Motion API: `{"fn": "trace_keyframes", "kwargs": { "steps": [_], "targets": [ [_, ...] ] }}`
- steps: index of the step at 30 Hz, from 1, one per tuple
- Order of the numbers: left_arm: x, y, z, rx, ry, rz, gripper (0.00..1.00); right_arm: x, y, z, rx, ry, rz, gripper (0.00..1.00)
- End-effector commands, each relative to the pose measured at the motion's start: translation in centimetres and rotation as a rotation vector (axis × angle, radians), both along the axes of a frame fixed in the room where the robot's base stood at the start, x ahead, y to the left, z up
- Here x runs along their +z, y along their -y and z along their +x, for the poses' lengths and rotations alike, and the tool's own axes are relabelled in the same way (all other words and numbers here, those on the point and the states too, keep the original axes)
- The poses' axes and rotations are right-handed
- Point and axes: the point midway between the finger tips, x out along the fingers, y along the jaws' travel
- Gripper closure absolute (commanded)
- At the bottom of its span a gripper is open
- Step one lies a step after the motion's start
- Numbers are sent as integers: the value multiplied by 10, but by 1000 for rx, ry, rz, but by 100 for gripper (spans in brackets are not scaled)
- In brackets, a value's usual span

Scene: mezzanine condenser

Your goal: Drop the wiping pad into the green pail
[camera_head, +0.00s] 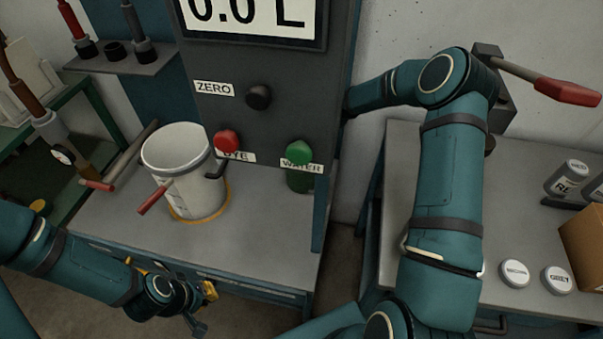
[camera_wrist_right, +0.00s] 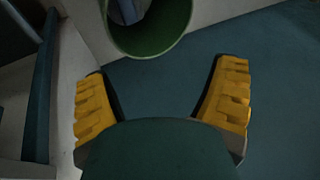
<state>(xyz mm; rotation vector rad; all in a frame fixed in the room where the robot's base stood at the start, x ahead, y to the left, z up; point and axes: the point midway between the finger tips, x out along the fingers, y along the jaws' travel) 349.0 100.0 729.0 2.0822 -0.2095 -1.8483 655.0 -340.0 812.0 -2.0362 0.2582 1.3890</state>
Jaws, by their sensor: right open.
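A round green container, seemingly the green pail (camera_wrist_right: 150,45), shows at the top of the right wrist view, cut off by the frame edge. Its open mouth faces the camera and a grey-blue shape lies across it. My right gripper (camera_wrist_right: 165,75) is open, its yellow fingers wide apart below the pail's rim. A dark green rounded shape fills the space between the finger bases; I cannot tell what it is. In the head view the right gripper is hidden behind the grey panel. My left gripper (camera_head: 204,309) is open and seems empty at the lower left. I cannot identify the wiping pad.
A white jug (camera_head: 203,196) stands on the grey bench (camera_head: 262,238) below the panel (camera_head: 240,75) with red and green knobs. The right-hand table (camera_head: 405,185) holds white-lidded jars (camera_head: 556,280), dark bottles and a cardboard box. Red-handled valves stand at left.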

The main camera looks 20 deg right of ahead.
Motion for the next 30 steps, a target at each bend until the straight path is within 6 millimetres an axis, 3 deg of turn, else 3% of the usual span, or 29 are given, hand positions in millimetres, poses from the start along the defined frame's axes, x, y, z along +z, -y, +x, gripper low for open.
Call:
{"fn": "trace_keyframes", "kwargs": {
  "steps": [6,13,19,30],
  "targets": [
    [0,0,0,0,0,0,100,42,10,-19,-2,2,-1,15],
    [0,0,0,0,0,0,100,75,17,-35,-2,2,-1,15],
    [0,0,0,0,0,0,100,86,19,-41,-1,0,0,15],
    [0,0,0,0,0,0,100,87,19,-41,-1,0,0,15]
  ]
}}
